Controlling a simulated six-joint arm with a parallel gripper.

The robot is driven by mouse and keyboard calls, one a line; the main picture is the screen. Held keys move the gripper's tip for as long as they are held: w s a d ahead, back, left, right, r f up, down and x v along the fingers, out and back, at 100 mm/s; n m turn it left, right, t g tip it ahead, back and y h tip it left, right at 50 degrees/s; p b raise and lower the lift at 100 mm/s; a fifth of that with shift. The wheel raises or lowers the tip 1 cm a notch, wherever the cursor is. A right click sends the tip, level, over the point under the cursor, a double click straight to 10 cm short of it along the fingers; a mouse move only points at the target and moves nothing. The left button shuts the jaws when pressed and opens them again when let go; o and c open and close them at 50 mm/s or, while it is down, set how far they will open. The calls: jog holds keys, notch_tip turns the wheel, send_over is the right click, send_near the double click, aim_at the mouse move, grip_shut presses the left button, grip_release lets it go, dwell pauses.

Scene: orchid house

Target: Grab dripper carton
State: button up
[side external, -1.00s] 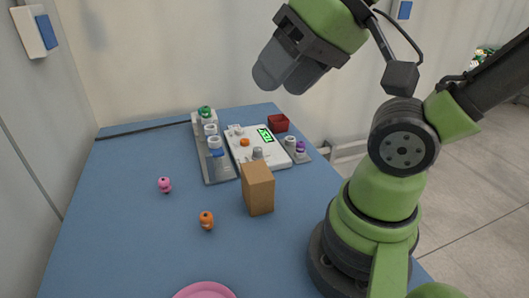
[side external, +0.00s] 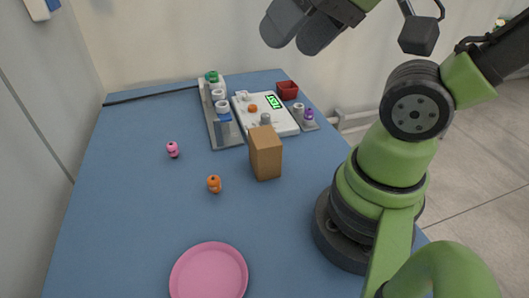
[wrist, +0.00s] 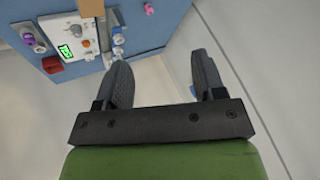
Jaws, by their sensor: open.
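The brown dripper carton (side external: 266,153) stands upright on the blue table, in front of the white device. In the wrist view a brown block that looks like the carton (wrist: 91,7) is cut off by the top edge, above the left finger. My gripper (side external: 296,34) is high above the back part of the table, well clear of the carton. Its two dark fingers are apart with nothing between them, as the wrist view also shows (wrist: 162,72).
A white device (side external: 285,122) with a green display, a grey rack (side external: 225,137) of capped bottles and a red box (side external: 288,90) stand behind the carton. Small orange (side external: 214,184) and pink (side external: 173,150) figures and a pink plate (side external: 208,272) lie left and front.

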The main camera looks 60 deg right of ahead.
jog(key=o, duration=0.6)
jog(key=n+g+h, duration=0.2)
jog(key=n+g, duration=0.5)
jog(key=n, duration=0.6)
send_over(265, 136)
notch_tip(265, 136, down, 15)
jog(key=shift+s+a+r, duration=0.1)
notch_tip(265, 136, down, 4)
jog(key=shift+f, duration=3)
